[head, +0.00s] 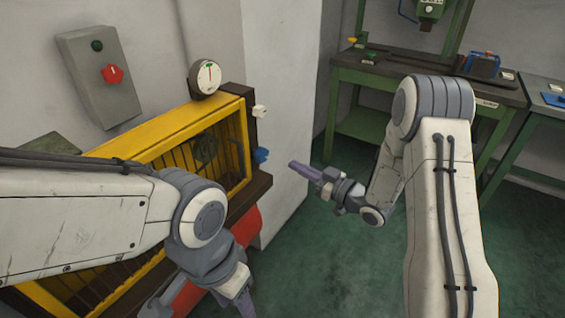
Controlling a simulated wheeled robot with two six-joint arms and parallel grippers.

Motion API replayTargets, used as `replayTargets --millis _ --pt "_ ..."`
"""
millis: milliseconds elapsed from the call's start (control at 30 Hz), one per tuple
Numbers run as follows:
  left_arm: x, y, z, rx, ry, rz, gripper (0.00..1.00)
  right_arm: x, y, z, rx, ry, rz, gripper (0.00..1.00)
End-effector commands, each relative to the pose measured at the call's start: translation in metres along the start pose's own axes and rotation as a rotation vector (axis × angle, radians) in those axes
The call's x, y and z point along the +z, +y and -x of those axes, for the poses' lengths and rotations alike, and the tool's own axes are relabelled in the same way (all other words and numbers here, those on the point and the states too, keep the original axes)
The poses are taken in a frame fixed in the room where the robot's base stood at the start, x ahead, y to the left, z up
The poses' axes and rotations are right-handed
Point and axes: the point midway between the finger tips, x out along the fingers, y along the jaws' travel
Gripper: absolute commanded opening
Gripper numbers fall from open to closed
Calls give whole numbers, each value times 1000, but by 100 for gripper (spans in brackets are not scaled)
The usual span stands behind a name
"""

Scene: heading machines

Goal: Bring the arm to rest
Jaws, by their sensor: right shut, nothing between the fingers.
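My right arm comes in from the lower right and bends back toward the middle. Its gripper (298,169) is shut with nothing between the fingers and points left, in front of the pale wall corner. It appears apart from the blue knob (261,155) on the machine. My left arm crosses the lower left, and its gripper (245,303) points down at the bottom edge. Its fingertips are cut off or too small to tell whether they are open.
The yellow-framed machine (120,150) with a dial gauge (205,77) stands at left behind my left arm. A control box (100,75) with a red knob (112,74) hangs on the wall. A green workbench (385,75) stands at back right. Green floor (310,265) between my arms is clear.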

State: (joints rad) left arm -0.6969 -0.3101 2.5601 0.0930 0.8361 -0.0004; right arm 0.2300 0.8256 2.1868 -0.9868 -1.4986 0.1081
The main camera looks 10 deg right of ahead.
Motion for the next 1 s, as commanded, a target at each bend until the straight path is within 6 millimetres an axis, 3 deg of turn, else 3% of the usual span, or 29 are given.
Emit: replayTargets --millis 200,367,533,667,867,1000 --pt "0 0 -1 0 0 0 51 0 1 13 -1 1 0 0" --pt "0 0 6 0 0 0 51 -8 -5 2 7 -63 29 0" --pt "-1 2 25 0 0 0 51 -28 -22 -22 69 -296 110 0" --pt "-2 3 40 0 0 0 51 -46 -45 -21 142 -512 141 0" --pt "-3 5 63 0 0 0 51 -76 -100 17 219 -823 109 0" --pt "-4 6 79 0 0 0 51 -96 -156 68 219 -1041 40 0"
